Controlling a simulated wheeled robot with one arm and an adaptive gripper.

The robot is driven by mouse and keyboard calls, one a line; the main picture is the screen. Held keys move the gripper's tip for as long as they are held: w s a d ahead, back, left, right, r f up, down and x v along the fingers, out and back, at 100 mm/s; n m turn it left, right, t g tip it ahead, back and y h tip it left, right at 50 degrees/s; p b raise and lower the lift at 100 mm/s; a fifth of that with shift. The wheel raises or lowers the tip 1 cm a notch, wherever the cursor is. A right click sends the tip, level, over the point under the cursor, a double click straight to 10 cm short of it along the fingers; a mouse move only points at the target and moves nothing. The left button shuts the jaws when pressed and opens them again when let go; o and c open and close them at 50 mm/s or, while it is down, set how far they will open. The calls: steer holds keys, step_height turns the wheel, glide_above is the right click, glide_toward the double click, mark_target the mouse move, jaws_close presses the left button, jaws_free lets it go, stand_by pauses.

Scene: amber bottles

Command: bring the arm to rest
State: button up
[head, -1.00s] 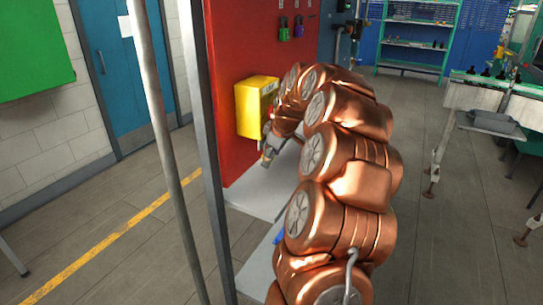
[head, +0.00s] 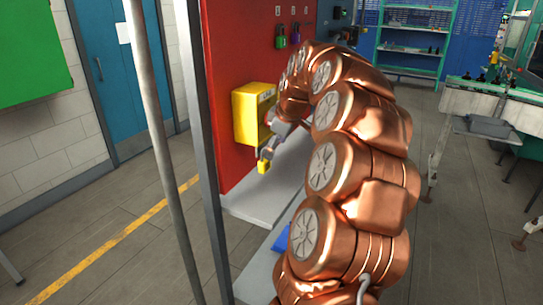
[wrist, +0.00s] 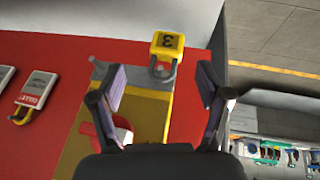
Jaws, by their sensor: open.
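My gripper (wrist: 162,70) is open and empty in the wrist view, its two dark fingers apart. A yellow padlock (wrist: 167,43) marked 3 lies just beyond the fingertips, with its shackle at a grey fitting on the edge of a yellow box. Whether the shackle is closed cannot be told. In the head view the padlock (head: 264,166) shows below the yellow box (head: 252,115), which is fixed to a red panel. My copper arm curves up and over to the box, and the gripper is mostly hidden there. A red part (wrist: 122,132) on the box shows behind the left finger.
The red panel (head: 228,50) carries a green padlock (head: 281,38) and a purple padlock (head: 295,36) high up. A grey shelf (head: 262,190) juts out below the box. Grey posts stand at left. A conveyor (head: 480,102) stands at right, with open floor between.

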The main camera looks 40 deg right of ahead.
steer(key=shift+v, duration=2)
steer(key=s+a+f+g+y, duration=0.1)
steer(key=s+a+f, duration=0.15)
steer(key=a, duration=1.05)
steer(key=s+a+f+g+y, duration=0.1)
steer(key=s+a+f+g, duration=0.15)
steer(key=a, duration=0.95)
steer(key=s+a+f+m+g, duration=0.1)
steer(key=s+a+f, duration=0.2)
steer(key=s, duration=0.4)
steer(key=s+a+f+m+g, duration=0.1)
steer(key=s+a+f, duration=0.3)
steer(key=s, duration=0.3)
steer(key=s+a+f+m+g+h, duration=0.1)
steer(key=s+a+f, duration=0.3)
steer(key=s, duration=0.4)
steer(key=shift+a+m, duration=0.4)
steer(key=shift+a, duration=0.05)
